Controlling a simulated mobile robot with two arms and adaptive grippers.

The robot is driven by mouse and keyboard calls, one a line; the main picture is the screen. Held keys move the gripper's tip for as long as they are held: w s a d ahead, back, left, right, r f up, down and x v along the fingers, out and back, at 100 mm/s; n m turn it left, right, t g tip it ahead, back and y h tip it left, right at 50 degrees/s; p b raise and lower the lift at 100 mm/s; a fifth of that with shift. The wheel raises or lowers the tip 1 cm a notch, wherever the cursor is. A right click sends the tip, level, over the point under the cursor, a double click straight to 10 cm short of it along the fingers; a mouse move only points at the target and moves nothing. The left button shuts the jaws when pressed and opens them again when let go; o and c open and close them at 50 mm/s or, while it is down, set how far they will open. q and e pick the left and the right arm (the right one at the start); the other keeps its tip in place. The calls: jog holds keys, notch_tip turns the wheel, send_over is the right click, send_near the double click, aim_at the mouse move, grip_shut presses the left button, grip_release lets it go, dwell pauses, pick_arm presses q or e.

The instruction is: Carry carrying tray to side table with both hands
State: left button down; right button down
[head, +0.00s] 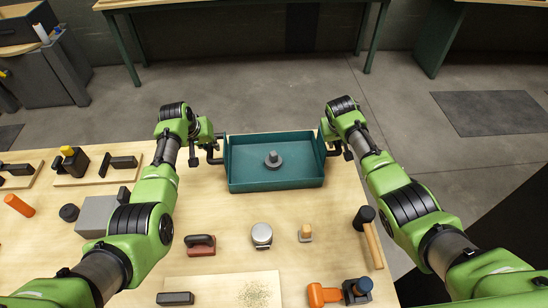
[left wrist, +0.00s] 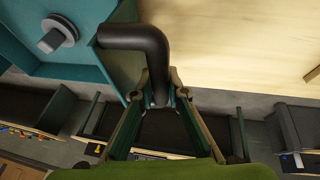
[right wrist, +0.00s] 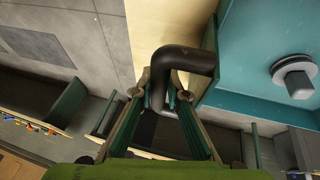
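The carrying tray (head: 276,183) is a teal open box with black handles at its left and right ends. It is at the far edge of the wooden workbench; I cannot tell if it rests there or is slightly raised. A grey knobbed part (head: 272,160) stands inside. My left gripper (head: 214,149) is closed around the left handle (left wrist: 135,38), with the fingertips on both sides of the bar. My right gripper (head: 338,147) is closed around the right handle (right wrist: 185,60) in the same way. I cannot tell which table is the side table.
A green-legged table (head: 145,5) stands across the floor, another (head: 452,20) at back right, and a grey cabinet (head: 50,75) at back left. The workbench (head: 225,230) holds a hammer (head: 372,240), a grey block (head: 97,216) and several tools. The floor (head: 260,90) between is clear.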

pick_arm(q)
jog(key=shift+r, duration=0.1)
pick_arm(e)
jog(key=shift+w+r, duration=0.1)
